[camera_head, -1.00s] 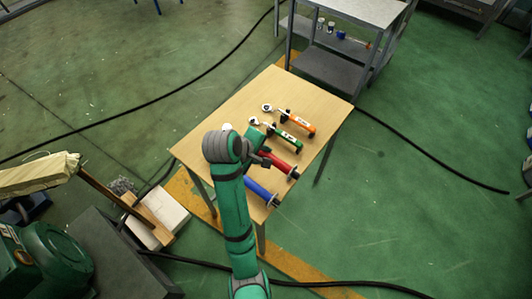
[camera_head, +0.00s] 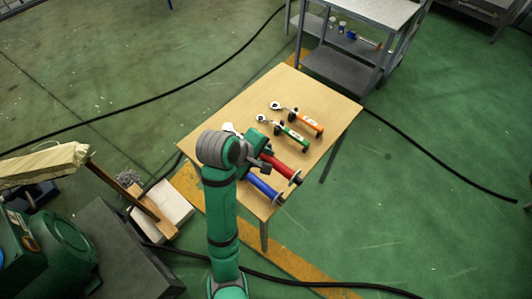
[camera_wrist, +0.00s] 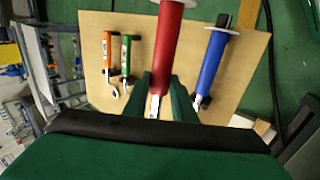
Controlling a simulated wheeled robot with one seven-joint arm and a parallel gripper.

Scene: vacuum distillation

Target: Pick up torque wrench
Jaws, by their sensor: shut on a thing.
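Several torque wrenches with coloured handles are around the wooden table. The red torque wrench (camera_head: 281,168) is between my gripper's fingers, and it also shows in the wrist view (camera_wrist: 168,42). The green wrench (camera_head: 293,138) and orange wrench (camera_head: 308,123) lie farther back. My arm hides the blue wrench's head.
The wooden table (camera_head: 235,108) has free room at its back left. A grey metal shelf cart (camera_head: 345,68) stands behind it. Black cables (camera_head: 420,160) cross the green floor. A white box (camera_head: 165,212) lies left of the table.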

